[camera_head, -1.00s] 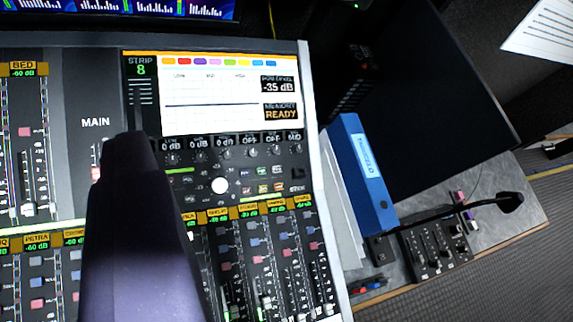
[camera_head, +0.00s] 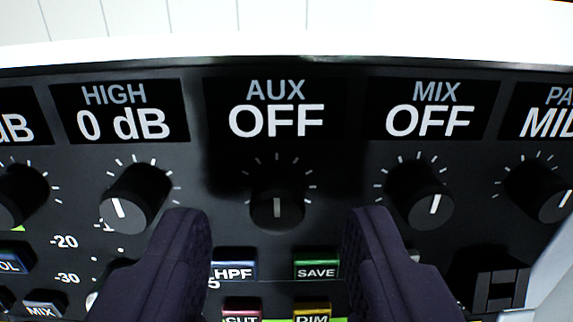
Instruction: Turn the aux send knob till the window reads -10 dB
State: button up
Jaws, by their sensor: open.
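The aux send knob (camera_head: 277,208) is a black round knob with a pale pointer line, in the middle of the camera view. My gripper (camera_head: 277,225) is open, with one dark finger on each side below the knob. The fingers are apart from the knob, with clear space on both sides of it. The knob's whole face shows; the fingers' far ends reach about its height.
The HIGH knob (camera_head: 135,197) stands left and the MIX knob (camera_head: 418,193) right, each close to a finger. The HIGH window (camera_head: 119,112) reads 0 dB and the MIX window (camera_head: 430,108) reads OFF. HPF (camera_head: 235,271) and SAVE (camera_head: 316,270) buttons lie below.

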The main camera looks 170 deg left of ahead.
aim_at(278, 208)
jog(key=shift+x, duration=1.1)
grip_shut()
jog(key=shift+m, duration=0.3)
jog(key=m+b, duration=0.1)
jog(key=m, duration=0.4)
jog(key=shift+d+m+b, duration=0.1)
jog(key=shift+m+b, duration=0.2)
jog(key=shift+b, duration=0.1)
jog(key=m, duration=0.5)
jog(key=shift+m, duration=0.3)
